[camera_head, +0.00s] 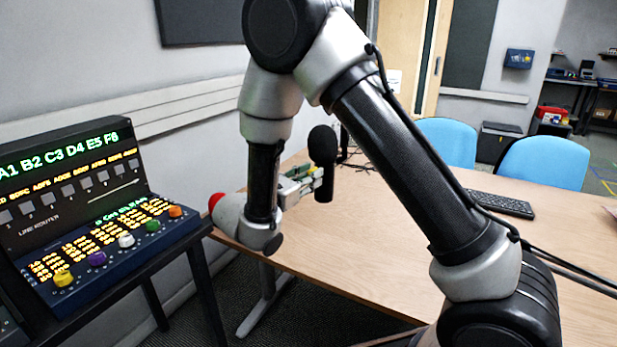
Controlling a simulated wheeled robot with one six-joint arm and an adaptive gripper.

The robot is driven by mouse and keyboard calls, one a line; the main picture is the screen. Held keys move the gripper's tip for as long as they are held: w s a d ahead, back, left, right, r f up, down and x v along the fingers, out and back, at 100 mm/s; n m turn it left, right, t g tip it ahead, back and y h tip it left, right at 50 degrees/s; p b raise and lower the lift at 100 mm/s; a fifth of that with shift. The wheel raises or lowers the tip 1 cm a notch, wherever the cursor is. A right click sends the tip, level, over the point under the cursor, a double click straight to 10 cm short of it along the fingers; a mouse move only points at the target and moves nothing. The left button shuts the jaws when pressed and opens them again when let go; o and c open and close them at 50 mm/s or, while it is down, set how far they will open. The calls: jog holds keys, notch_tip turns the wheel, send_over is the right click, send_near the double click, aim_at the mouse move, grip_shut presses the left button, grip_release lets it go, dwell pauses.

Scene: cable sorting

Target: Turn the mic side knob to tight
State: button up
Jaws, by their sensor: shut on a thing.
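The black mic (322,145) stands upright above the wooden table, with a rounded head and a narrower body. My gripper (316,179) reaches it from the left, at the height of its body. The green-tipped fingers are shut at the mic's side, where the side knob would be. The knob itself is too small and covered to make out, so its turn position cannot be told. My wrist and forearm are just left of the mic.
A control panel (88,252) with lit labels and several coloured knobs stands at the left. A keyboard (500,204) lies on the table (372,262) at the right. Two blue chairs (447,141) (543,163) stand behind it. The table's middle is largely clear.

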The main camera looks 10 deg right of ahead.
jog(key=shift+s+d+f+m, duration=0.1)
jog(key=shift+m, duration=4)
jog(key=shift+s+f+m, duration=0.1)
jog(key=shift+m, duration=4)
jog(key=o, duration=1)
jog(key=v, duration=1.2)
